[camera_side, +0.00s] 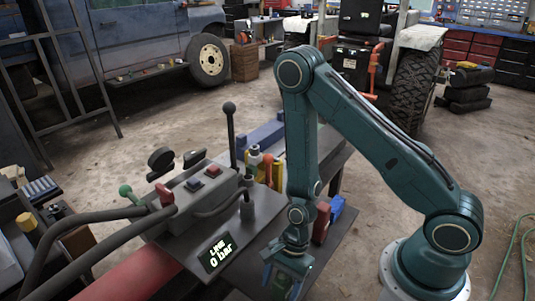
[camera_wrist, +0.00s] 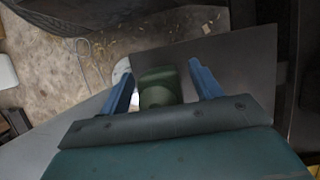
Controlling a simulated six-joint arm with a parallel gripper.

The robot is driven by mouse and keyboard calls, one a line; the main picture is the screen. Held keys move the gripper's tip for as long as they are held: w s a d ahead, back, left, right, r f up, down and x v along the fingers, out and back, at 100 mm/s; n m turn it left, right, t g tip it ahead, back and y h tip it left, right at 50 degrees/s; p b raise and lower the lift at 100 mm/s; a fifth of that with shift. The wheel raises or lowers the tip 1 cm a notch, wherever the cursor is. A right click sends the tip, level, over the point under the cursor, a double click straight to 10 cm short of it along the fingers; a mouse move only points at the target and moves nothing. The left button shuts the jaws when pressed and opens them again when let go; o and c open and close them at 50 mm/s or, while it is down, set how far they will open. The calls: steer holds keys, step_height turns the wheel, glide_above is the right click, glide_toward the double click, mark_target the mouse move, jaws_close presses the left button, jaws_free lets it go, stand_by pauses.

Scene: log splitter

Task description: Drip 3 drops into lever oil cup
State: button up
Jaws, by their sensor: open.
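My gripper (camera_side: 284,282) points down over the front of the dark bench, right of the gauge display. In the wrist view my gripper (camera_wrist: 161,72) has its blue fingers apart, one on each side of a dark green object (camera_wrist: 160,90). The green object looks like a small bottle or can, and a gap shows beside it; I cannot tell its full shape. The black-knobbed lever (camera_side: 230,135) stands upright on the control block, left of my arm. I cannot make out the lever's oil cup for certain in either view.
Red (camera_side: 321,222) and blue (camera_side: 336,208) blocks stand close to the right of my arm.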

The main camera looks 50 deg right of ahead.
steer(key=c, duration=1.2)
steer(key=shift+r, duration=0.2)
steer(key=shift+r, duration=4.8)
steer(key=shift+d, duration=0.1)
steer(key=shift+w+d+r+n+g, duration=0.35)
steer(key=shift+d+n, duration=0.1)
steer(key=shift+n, duration=0.35)
steer(key=w+d+r+n+g+h, duration=0.1)
steer(key=w+d+r+n, duration=0.1)
steer(key=d+r+n, duration=0.1)
steer(key=w+d+r+n+g+h, duration=0.1)
steer(key=w+d+r+n, duration=0.2)
steer(key=d+n, duration=0.1)
steer(key=w+d+r+n+g+h, duration=0.1)
steer(key=w+d+r+n, duration=0.2)
steer(key=n, duration=0.2)
steer(key=shift+w+d+n+g, duration=0.2)
steer(key=shift+n+g, duration=0.15)
steer(key=shift+n, duration=0.05)
steer(key=w+n, duration=0.1)
steer(key=w, duration=0.1)
steer(key=w+n+h, duration=0.1)
steer(key=w, duration=0.2)
steer(key=w+n, duration=0.1)
steer(key=w, duration=0.2)
steer(key=shift+w+a+f+n, duration=0.25)
steer(key=shift+a+f+n, duration=0.05)
steer(key=shift+a, duration=0.1)
